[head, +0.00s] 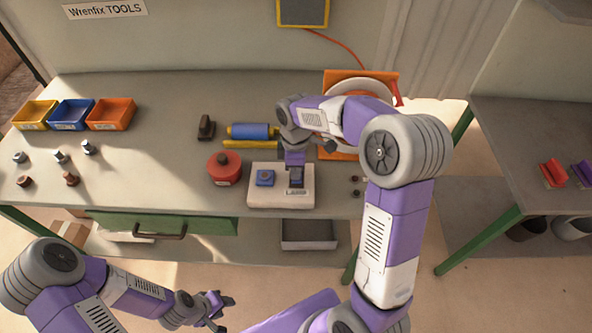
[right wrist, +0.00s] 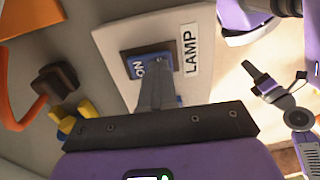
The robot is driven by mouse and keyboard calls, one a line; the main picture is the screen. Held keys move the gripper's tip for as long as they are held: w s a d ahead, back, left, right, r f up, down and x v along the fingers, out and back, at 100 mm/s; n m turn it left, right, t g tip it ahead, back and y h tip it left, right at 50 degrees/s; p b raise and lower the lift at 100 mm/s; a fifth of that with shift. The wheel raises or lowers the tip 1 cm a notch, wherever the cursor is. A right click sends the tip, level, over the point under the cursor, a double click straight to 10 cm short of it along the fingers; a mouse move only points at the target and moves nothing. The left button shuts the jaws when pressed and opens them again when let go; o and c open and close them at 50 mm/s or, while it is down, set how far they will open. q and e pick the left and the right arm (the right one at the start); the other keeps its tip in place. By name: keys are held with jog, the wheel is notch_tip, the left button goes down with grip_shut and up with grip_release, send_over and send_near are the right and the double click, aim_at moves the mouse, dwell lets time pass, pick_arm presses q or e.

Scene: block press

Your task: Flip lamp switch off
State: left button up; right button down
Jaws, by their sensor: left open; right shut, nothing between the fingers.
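The lamp switch is a blue rocker (right wrist: 137,68) marked "ON" in a dark frame, beside a "LAMP" label (right wrist: 190,51) on a pale panel (right wrist: 110,50). In the head view the white panel (head: 270,200) lies near the bench's front edge. My right gripper (head: 296,182) points down over its right part; it is shut and empty. In the right wrist view its fingertips (right wrist: 156,85) are in front of the rocker and hide part of it; whether they touch it I cannot tell. My left gripper (head: 222,305) is open, in front of the bench, away from the panel.
A blue square piece (head: 264,178) sits on the panel's left part. A red round object (head: 224,167) stands left of the panel, a blue cylinder (head: 250,131) behind it. Yellow, blue and orange bins (head: 109,114) stand far left. The bench's left middle (head: 145,165) is clear.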

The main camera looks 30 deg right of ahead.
jog(key=shift+w+d+f, duration=0.2)
jog(key=shift+w+d, duration=0.25)
jog(key=shift+w, duration=0.05)
jog(key=shift+r, duration=0.15)
jog(key=shift+w+r+p, duration=0.1)
jog(key=shift+r+p, duration=0.5)
jog(key=shift+p, duration=0.2)
notch_tip(320, 180, up, 4)
jog(key=p, duration=0.3)
jog(key=shift+f, duration=0.2)
notch_tip(320, 180, up, 9)
jog(key=p, duration=0.1)
jog(key=shift+w+p, duration=0.3)
jog(key=shift+p, duration=0.1)
jog(key=shift+d+r, duration=0.1)
